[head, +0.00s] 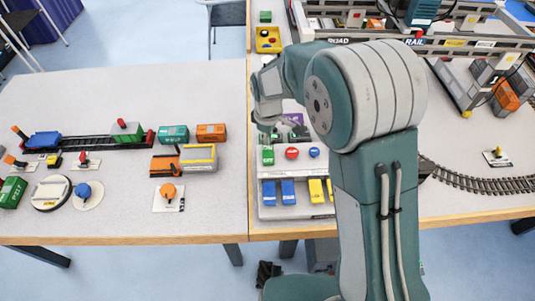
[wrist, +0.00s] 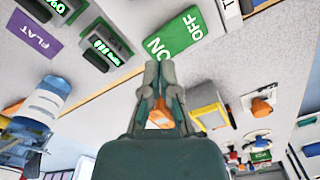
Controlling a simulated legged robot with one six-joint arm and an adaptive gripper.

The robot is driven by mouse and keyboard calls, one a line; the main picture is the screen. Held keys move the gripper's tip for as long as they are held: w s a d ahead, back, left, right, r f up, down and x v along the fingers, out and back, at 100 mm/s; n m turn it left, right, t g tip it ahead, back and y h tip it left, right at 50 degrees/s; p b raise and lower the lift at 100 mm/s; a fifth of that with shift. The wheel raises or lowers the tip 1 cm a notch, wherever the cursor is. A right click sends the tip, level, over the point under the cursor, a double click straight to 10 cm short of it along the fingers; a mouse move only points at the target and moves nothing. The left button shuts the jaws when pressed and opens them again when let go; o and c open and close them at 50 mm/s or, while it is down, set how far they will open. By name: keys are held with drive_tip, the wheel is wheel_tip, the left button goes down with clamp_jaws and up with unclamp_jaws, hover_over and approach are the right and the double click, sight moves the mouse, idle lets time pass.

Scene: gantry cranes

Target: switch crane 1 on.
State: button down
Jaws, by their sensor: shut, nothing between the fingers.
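In the wrist view the switch (wrist: 180,33) shows ON at the end nearer my fingers and OFF at the far end. My gripper (wrist: 159,66) is shut and empty, its tips just short of the ON end in the picture; I cannot tell whether they touch. In the head view my arm hides part of the panel. The gantry crane (head: 445,45) stands at the back right. I cannot read a crane number.
A red button (head: 291,153), a blue button (head: 314,152), blue levers (head: 280,192) and yellow levers (head: 316,190) share the panel. Lit displays (wrist: 105,50) and a purple FLAT label (wrist: 35,34) are near my fingers. Toy wagons (head: 173,134) and track stand on the left table.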

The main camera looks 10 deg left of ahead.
sight(267, 148)
drive_tip(key=shift+f, duration=1.45)
idle(1.0)
drive_tip(key=shift+r, duration=3.55)
drive_tip(key=shift+d+r, duration=0.15)
drive_tip(key=shift+r, duration=0.05)
drive_tip(key=s+d+r+m+t, duration=0.1)
drive_tip(key=s+d+r+m, duration=0.2)
drive_tip(key=d+r, duration=0.45)
drive_tip(key=s+d+r+m+t, duration=0.2)
drive_tip(key=s+d+r+m, duration=0.2)
drive_tip(key=s+d, duration=0.3)
drive_tip(key=s+d+r+m+t, duration=0.2)
drive_tip(key=s+d+r+m, duration=0.3)
drive_tip(key=s, duration=0.7)
drive_tip(key=d+m, duration=0.2)
drive_tip(key=d, duration=0.1)
drive_tip(key=shift+s+d+r+t, duration=0.15)
drive_tip(key=shift+s+r+t, duration=0.1)
drive_tip(key=shift+r+t, duration=0.05)
